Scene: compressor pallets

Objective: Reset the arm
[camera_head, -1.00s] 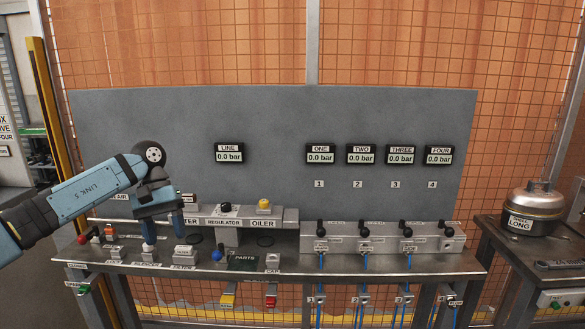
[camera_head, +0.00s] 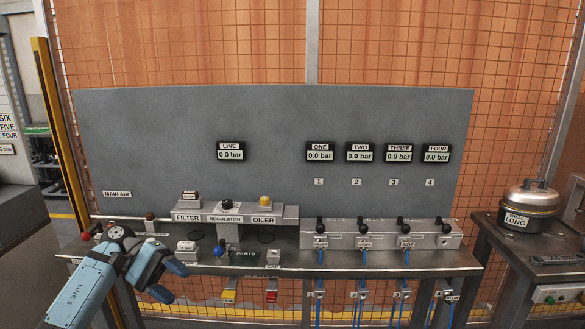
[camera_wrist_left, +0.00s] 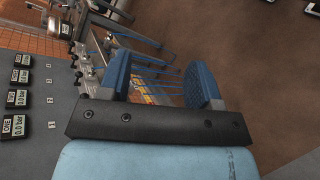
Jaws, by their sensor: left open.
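My left arm comes in from the lower left in the head view. Its left gripper (camera_head: 172,280) is low, in front of the bench's left part, near the front edge. In the left wrist view the two blue fingers of the left gripper (camera_wrist_left: 160,85) stand apart with nothing between them, so it is open and empty. Beyond them the bench, blue hoses and floor show. My right gripper is in neither view.
The steel bench (camera_head: 375,262) carries the filter, regulator (camera_head: 227,212) and oiler row and a valve manifold (camera_head: 380,236). A grey panel (camera_head: 270,110) with gauges reading 0.0 bar stands behind. A pot (camera_head: 530,205) stands on the right table. Floor at lower left is clear.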

